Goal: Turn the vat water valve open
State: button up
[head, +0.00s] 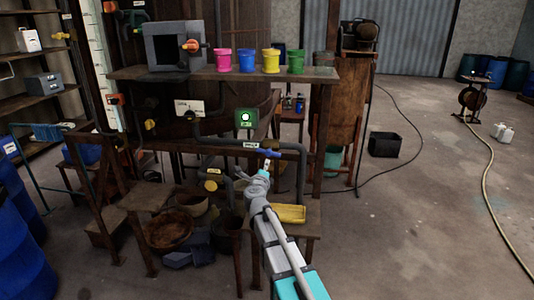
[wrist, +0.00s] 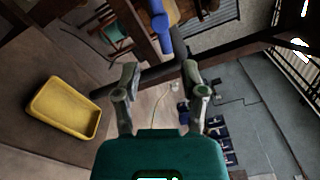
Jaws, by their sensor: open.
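A blue lever handle (head: 267,153) sits on a dark grey pipe (head: 292,145) at the front of the wooden vat stand, beside a small white label too small to read. It looks like the water valve. In the wrist view the blue handle (wrist: 163,32) is at the top centre, beyond my fingertips. My gripper (head: 263,171) is just below the handle in the head view. In the wrist view my gripper (wrist: 160,76) is open, with its two fingers apart and nothing held. The dark pipe passes behind the fingers; I see no contact with the handle.
A yellow tray (head: 289,214) lies on the low shelf right of my arm; it also shows in the wrist view (wrist: 67,108). A green button box (head: 246,119) is above the handle. Coloured pots, including a pink one (head: 223,60), stand on the upper shelf. Floor at right is mostly open.

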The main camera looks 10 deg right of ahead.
aim_at(268, 154)
jog(key=x, duration=1.3)
jog(key=shift+w, duration=0.25)
